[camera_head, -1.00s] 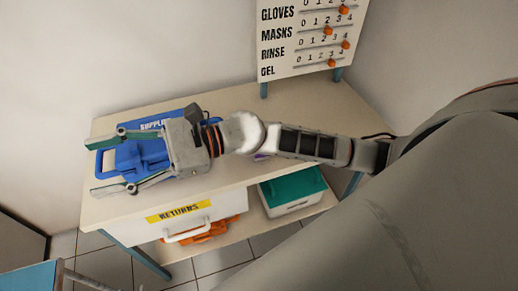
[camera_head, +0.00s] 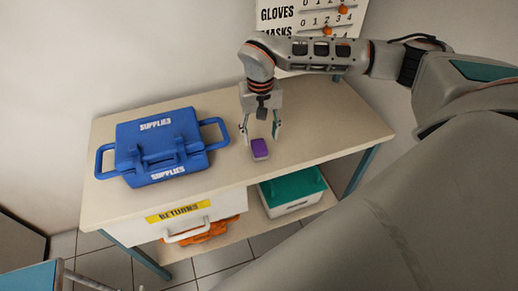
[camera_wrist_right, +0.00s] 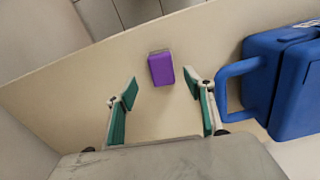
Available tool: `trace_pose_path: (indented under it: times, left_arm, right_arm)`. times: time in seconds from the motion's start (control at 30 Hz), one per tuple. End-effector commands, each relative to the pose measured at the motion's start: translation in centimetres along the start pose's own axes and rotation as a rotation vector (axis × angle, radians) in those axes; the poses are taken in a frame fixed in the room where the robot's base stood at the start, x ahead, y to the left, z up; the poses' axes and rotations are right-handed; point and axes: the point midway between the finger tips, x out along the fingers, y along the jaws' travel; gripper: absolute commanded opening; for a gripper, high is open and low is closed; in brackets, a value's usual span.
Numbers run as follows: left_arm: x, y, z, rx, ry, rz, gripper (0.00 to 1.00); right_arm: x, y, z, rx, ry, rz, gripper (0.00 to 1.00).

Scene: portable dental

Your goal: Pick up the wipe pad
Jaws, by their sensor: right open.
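The wipe pad (camera_head: 259,149) is a small purple block lying on the tabletop, right of the blue case. My right gripper (camera_head: 260,138) is open and points down, with its fingertips just behind the pad in the head view. In the right wrist view the pad (camera_wrist_right: 161,68) lies beyond and between the open, green-lined fingers (camera_wrist_right: 160,88). Nothing is between the fingers, and I see no contact with the pad. My left gripper is not in view.
A blue supplies case (camera_head: 160,147) with side handles stands on the table (camera_head: 330,130), close to the gripper's left. A board with sliders (camera_head: 305,20) stands behind. Below are a returns drawer (camera_head: 190,222) and a teal-lidded box (camera_head: 291,190). The table's right side is clear.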

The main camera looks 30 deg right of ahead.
Motion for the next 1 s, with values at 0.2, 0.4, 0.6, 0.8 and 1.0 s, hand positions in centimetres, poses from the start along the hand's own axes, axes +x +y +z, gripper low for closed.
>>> trace_pose_path:
  times: [0.2,0.4,0.6,0.8,1.0]
  left_arm:
    - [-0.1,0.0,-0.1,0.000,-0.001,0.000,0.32]
    - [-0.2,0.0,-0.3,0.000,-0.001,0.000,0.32]
    - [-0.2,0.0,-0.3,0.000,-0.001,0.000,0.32]
    - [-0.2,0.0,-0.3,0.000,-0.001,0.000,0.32]
    - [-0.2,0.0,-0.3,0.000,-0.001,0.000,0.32]
  right_arm:
    - [2.2,-0.2,0.0,0.000,-0.004,-0.002,0.53]
    - [5.0,-0.3,-0.2,0.001,-0.004,-0.003,0.53]
    - [6.1,-0.4,-0.2,0.000,-0.001,-0.004,0.53]
    - [6.1,-0.3,-0.2,0.000,-0.001,-0.004,0.48]
    - [6.1,-0.3,-0.2,0.000,-0.001,-0.004,0.15]
